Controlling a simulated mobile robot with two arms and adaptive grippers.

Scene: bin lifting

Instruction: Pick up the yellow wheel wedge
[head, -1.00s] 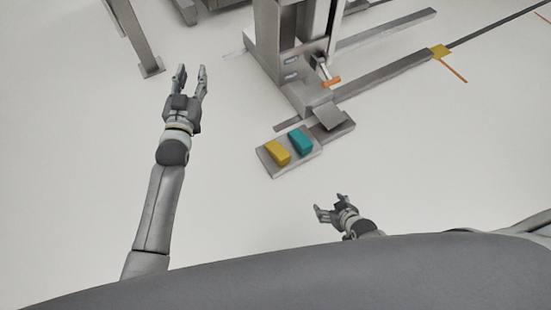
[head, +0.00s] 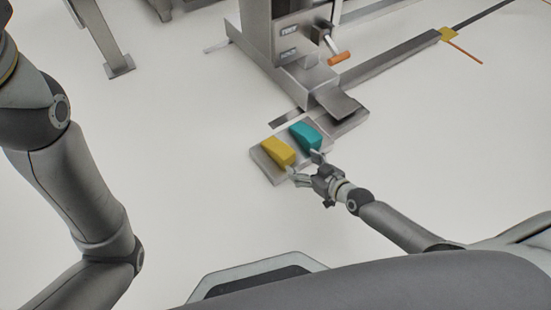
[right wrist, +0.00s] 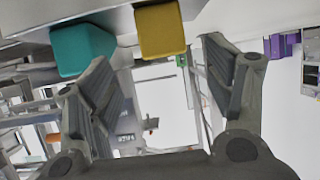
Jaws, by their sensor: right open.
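The yellow wheel wedge (head: 278,152) lies on a small grey metal plate (head: 263,172) on the floor, beside a teal wedge (head: 305,134). My right gripper (head: 304,164) is open and empty at the plate's near right edge, with one fingertip by each wedge. In the right wrist view, the yellow wedge (right wrist: 160,29) shows at the top, between the open fingers (right wrist: 157,55) but beyond their tips. The teal wedge (right wrist: 82,48) shows by the left finger. I cannot tell whether a finger touches either wedge. My left arm shows at the left; its gripper is out of view.
A metal lifting machine (head: 285,40) with an orange-tipped handle (head: 338,58) stands behind the plate. Its long base rail (head: 390,64) runs to the upper right. A metal post (head: 100,35) stands at the upper left. The pale floor (head: 190,170) left of the plate is clear.

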